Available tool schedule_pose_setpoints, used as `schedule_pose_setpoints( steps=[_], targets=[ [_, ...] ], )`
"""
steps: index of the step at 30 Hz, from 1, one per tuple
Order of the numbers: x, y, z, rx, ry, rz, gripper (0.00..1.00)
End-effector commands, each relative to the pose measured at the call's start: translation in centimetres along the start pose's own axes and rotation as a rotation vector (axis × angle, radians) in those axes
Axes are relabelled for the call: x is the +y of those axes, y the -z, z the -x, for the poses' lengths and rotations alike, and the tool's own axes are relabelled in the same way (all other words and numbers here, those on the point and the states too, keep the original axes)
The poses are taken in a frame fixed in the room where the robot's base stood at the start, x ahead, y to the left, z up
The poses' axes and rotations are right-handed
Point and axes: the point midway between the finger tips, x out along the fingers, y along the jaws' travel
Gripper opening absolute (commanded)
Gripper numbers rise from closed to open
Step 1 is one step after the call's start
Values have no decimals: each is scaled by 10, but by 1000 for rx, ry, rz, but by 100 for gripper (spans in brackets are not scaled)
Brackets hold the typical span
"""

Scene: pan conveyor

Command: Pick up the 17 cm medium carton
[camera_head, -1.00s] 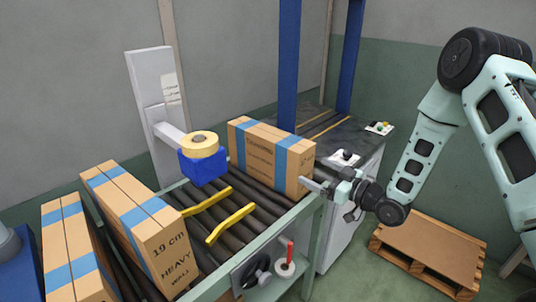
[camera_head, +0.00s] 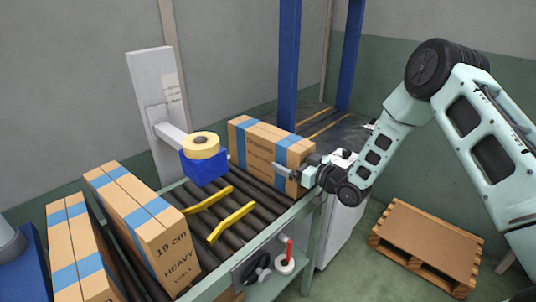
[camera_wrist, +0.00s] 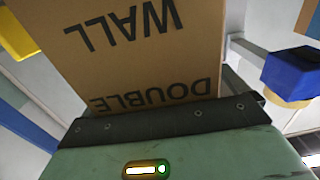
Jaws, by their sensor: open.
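A tan carton (camera_head: 262,150) with two blue tape bands stands upright on the roller conveyor, at its far end. Its size print is too small to read in the head view. My gripper (camera_head: 297,174) is open at the carton's right end, with one finger along its near long side. The far finger is hidden, and contact cannot be told. In the wrist view, a carton face (camera_wrist: 150,50) with the upside-down words "DOUBLE WALL" fills the middle, close to the dark edge of my gripper.
A carton marked "19 cm HEAVY" (camera_head: 150,240) and another carton (camera_head: 75,250) stand at the left. A blue tape dispenser (camera_head: 204,168) is beside the far carton. Yellow guides (camera_head: 230,222) lie across the rollers (camera_head: 250,200). A wooden pallet (camera_head: 425,240) is on the floor.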

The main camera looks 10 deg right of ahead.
Motion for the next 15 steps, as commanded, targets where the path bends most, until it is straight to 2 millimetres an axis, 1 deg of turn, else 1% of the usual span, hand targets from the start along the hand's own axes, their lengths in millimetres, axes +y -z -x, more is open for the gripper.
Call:
schedule_pose_setpoints(
  steps=[1, 2, 3, 5, 6, 9, 15],
  targets=[
    [0, 0, 0, 0, 0, 0, 98],
    [0, 0, 0, 0, 0, 0, 93],
    [0, 0, 0, 0, 0, 0, 82],
    [0, 0, 0, 0, 0, 0, 65],
    [0, 0, 0, 0, 0, 0, 54],
    [0, 2, 0, 5, 0, 2, 29],
    [0, 2, 0, 5, 0, 2, 29]
  ],
)
